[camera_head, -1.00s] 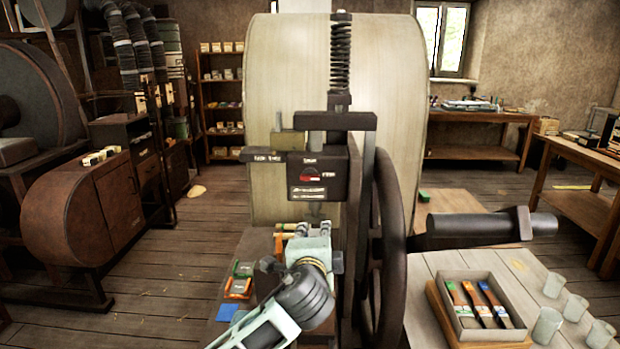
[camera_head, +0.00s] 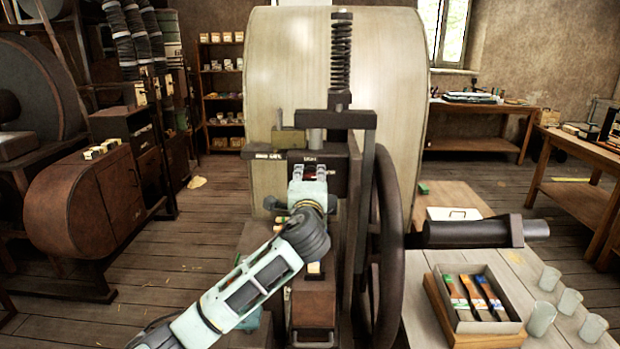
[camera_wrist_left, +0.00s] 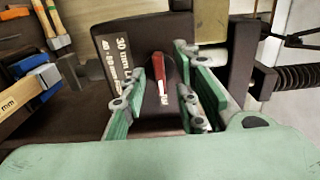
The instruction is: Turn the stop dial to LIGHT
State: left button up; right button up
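The stop dial (camera_wrist_left: 159,88) shows in the left wrist view as a dark round knob with a red pointer bar (camera_wrist_left: 170,75), on the dark face plate of the press. White lettering (camera_wrist_left: 118,65) lies left of the dial; I cannot read it surely. My left gripper (camera_wrist_left: 163,76) is open, one finger on each side of the red bar, with gaps visible. In the head view my left gripper (camera_head: 309,172) is in front of the press head (camera_head: 340,165) and hides most of the dial. My right gripper is not in view.
The large dark handwheel (camera_head: 386,245) stands right of my left gripper. A pale table (camera_head: 515,265) at the right holds a box (camera_head: 508,318) of colour-handled tools and several cups. Hammer-like tools (camera_wrist_left: 30,85) lie left in the wrist view.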

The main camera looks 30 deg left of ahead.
pick_arm(q)
grip_shut()
dwell(0.3)
jog(key=shift+f+n, duration=0.1)
jog(key=shift+n, duration=0.2)
jog(key=n+b, duration=0.5)
jog(key=n, duration=0.7)
jog(key=shift+f+n+b, duration=0.1)
jog(key=shift+n+b, duration=0.2)
jog(key=shift+b, duration=0.1)
jog(key=n, duration=0.4)
jog(key=shift+n+b, duration=0.35)
jog(key=shift+n, duration=0.05)
